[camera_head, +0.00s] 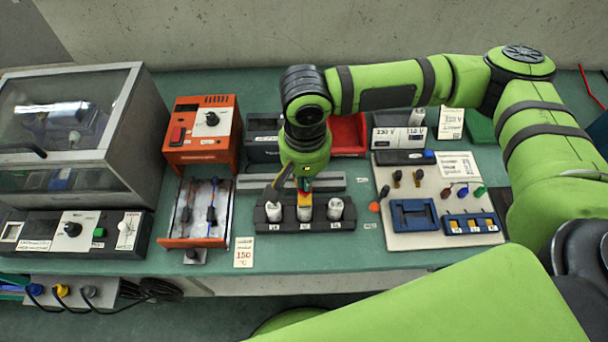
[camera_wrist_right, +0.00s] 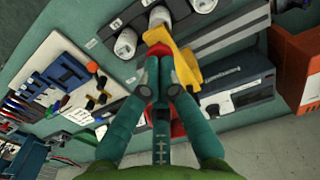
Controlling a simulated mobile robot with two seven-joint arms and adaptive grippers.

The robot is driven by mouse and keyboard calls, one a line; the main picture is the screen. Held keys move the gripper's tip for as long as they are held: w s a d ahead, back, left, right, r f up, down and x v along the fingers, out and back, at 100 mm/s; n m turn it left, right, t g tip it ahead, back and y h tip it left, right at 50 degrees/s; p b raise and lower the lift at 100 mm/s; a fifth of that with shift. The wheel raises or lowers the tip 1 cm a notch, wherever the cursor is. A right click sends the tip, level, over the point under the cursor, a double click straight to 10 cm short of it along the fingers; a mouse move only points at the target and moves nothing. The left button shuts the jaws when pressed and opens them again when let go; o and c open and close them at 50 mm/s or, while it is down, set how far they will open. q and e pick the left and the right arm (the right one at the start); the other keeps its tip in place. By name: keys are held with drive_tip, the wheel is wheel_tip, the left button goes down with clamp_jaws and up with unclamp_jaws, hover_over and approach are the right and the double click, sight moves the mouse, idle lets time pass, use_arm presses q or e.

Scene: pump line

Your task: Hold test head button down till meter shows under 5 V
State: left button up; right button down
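A yellow piece (camera_wrist_right: 190,66), which looks like the test head, stands at the middle of the black rack of white cylinders (camera_head: 335,209). Its yellow side also shows in the head view (camera_head: 304,208). My right gripper (camera_wrist_right: 158,62) points down over it, and its fingers are together. Red shows at the fingertips, against or just beside the yellow piece. Whether this is the button, and whether it is pressed, I cannot tell. My left gripper is not in view.
An orange unit (camera_head: 201,133) and an open drawer (camera_head: 194,242) with leads stand left of the rack. A tool board (camera_head: 400,240) lies on the right. A clear-covered box (camera_head: 140,130) stands far left. A red bin (camera_head: 348,134) is behind my right gripper.

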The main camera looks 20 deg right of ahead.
drive_tip(key=shift+f, duration=0.8)
drive_tip(key=shift+p, duration=0.35)
idle(0.8)
drive_tip(key=shift+s+f, duration=0.2)
idle(3.4)
wheel_tip(320, 180, up, 4)
drive_tip(key=p, duration=0.4)
drive_tip(key=shift+w+f, duration=0.15)
wheel_tip(320, 180, up, 4)
drive_tip(key=p, duration=0.5)
drive_tip(key=shift+f, duration=0.2)
idle(0.4)
